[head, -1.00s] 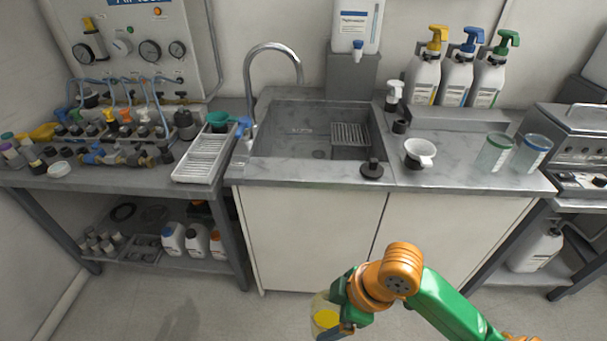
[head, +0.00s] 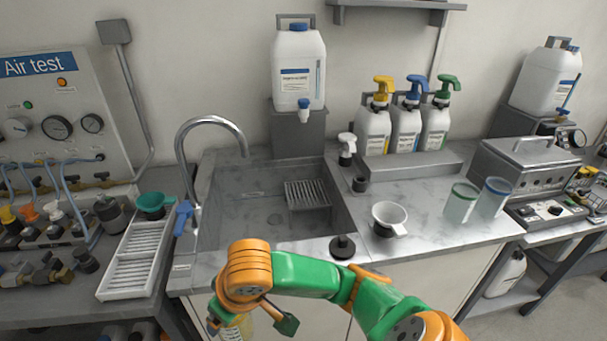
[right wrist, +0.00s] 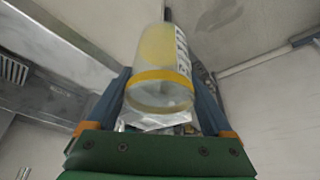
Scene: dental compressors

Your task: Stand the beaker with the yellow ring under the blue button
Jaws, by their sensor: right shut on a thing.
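The beaker with the yellow ring (head: 238,329) is at the bottom edge of the head view, partly hidden by my right arm and cut off by the frame. In the right wrist view the clear beaker (right wrist: 158,62) shows a yellow band near its near end and dark print on its side. My right gripper (right wrist: 161,84) is shut on it, a finger on each side. In the head view the gripper (head: 228,322) is in front of the sink cabinet. A pump bottle with a blue head (head: 405,125) stands between yellow-headed and green-headed bottles on the raised ledge behind the counter. My left gripper is not in view.
Two clear beakers, one green-ringed (head: 460,204) and one blue-ringed (head: 493,198), stand on the right counter. A white cup (head: 388,218) and a black knob-like piece (head: 342,246) are near the sink (head: 265,212).

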